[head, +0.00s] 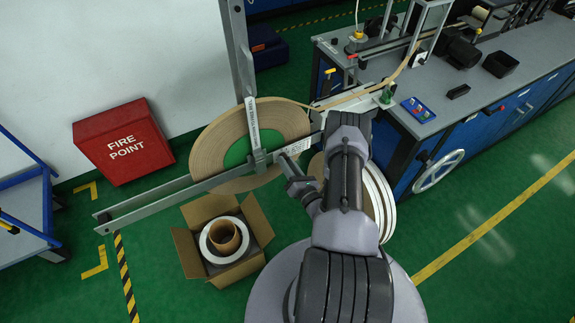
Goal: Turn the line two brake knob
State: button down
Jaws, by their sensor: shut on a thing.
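A large reel of brown tape (225,137) with a green centre hangs upright on a grey metal frame (160,198), left of my arm. My gripper (284,160) is at the right of this reel's hub, by the frame's crossing bars. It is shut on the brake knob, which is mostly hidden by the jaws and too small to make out. A second reel, with a pale rim (383,200), stands behind my arm and is largely covered by it. The labels on the frame are too small to read.
An open cardboard box (250,212) with a white roll stands on the floor below the reel. A red fire point box (122,142) is at the left. Green floor at lower right is clear.

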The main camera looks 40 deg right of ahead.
jog(key=shift+r+m+b, duration=0.1)
jog(key=shift+m+b, duration=0.25)
jog(key=shift+m, duration=0.55)
jog(key=c, duration=1.2)
grip_release()
jog(key=shift+w, duration=0.1)
jog(key=shift+o, duration=0.2)
